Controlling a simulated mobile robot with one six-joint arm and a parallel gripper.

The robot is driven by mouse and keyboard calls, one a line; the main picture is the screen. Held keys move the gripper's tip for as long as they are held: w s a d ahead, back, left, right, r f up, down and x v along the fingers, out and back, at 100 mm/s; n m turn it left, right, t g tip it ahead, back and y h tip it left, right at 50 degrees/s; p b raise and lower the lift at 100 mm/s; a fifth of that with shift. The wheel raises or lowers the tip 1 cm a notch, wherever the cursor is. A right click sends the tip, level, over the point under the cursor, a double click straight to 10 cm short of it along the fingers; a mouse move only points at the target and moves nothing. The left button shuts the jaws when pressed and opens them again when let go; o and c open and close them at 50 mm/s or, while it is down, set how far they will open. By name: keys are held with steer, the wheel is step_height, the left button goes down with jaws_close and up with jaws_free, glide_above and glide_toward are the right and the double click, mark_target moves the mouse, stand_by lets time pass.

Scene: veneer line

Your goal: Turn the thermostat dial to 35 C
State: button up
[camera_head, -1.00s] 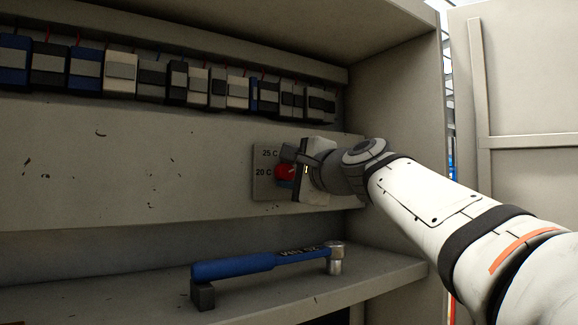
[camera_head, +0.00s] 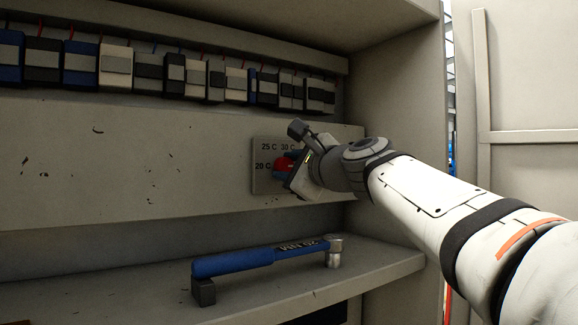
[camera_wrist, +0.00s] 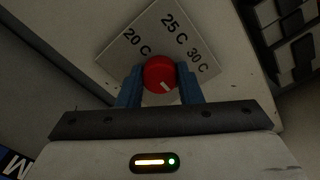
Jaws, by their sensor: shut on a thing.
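The red thermostat dial (camera_wrist: 158,72) sits on a pale plate (camera_wrist: 112,55) marked 20 C, 25 C and 30 C. No 35 C label is visible; my gripper hides part of the plate. The dial's white mark points down and right in the wrist view, past the 30 C label. My gripper (camera_wrist: 159,78) is shut on the dial, with a blue finger on each side. In the head view the dial (camera_head: 281,165) is partly covered by my tilted gripper (camera_head: 286,164), and the plate (camera_head: 262,183) is on the cabinet's back panel.
A row of breakers (camera_head: 147,72) with wires runs above the panel. A blue-handled torque wrench (camera_head: 232,263) lies on the shelf (camera_head: 375,268) below.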

steer(key=shift+f, duration=0.2)
steer(key=o, duration=1)
steer(key=shift+r, duration=0.1)
steer(key=shift+s, duration=0.1)
steer(key=b+v, duration=0.2)
steer(key=v, duration=0.5)
steer(key=shift+s+d, duration=0.2)
steer(key=shift+s, duration=0.1)
